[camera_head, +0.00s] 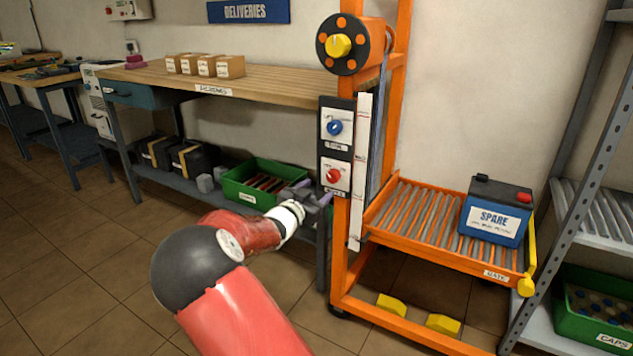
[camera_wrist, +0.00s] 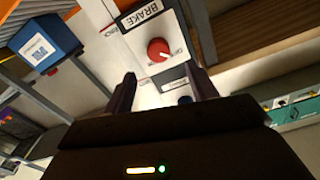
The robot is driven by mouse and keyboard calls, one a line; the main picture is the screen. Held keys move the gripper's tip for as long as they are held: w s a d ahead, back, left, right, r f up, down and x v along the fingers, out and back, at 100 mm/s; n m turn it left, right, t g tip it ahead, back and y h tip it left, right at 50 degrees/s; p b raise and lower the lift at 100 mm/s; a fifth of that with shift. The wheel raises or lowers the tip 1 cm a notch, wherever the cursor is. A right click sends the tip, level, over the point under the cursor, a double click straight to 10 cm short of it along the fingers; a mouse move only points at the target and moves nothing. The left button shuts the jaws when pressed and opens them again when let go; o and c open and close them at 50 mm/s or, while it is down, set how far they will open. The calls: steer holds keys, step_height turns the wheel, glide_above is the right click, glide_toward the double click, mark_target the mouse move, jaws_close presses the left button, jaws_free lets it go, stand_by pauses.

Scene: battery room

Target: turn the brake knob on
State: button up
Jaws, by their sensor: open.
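The red brake knob (camera_head: 333,176) sits on a white plate on the orange rack's front post, below a blue knob (camera_head: 335,127). In the wrist view the red knob (camera_wrist: 158,50) is just beyond my fingertips, beside a label reading BRAKE (camera_wrist: 146,12). The small marks around it are too blurred to read, so its setting is unclear. My gripper (camera_head: 318,193) is in front of the panel, slightly low and left of the red knob. Its fingers (camera_wrist: 161,76) are open, empty and apart from the knob.
The orange rack has a yellow-hubbed reel (camera_head: 340,46) on top and a roller shelf (camera_head: 420,228) holding a blue SPARE battery (camera_head: 495,212). A wooden bench (camera_head: 285,88) with a green bin (camera_head: 240,188) below stands left of the panel. Open floor lies at the lower left.

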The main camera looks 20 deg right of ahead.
mark_target(331, 179)
steer(key=x, duration=0.7)
steer(key=shift+d, duration=0.2)
steer(key=shift+f, duration=0.1)
steer(key=c, duration=1)
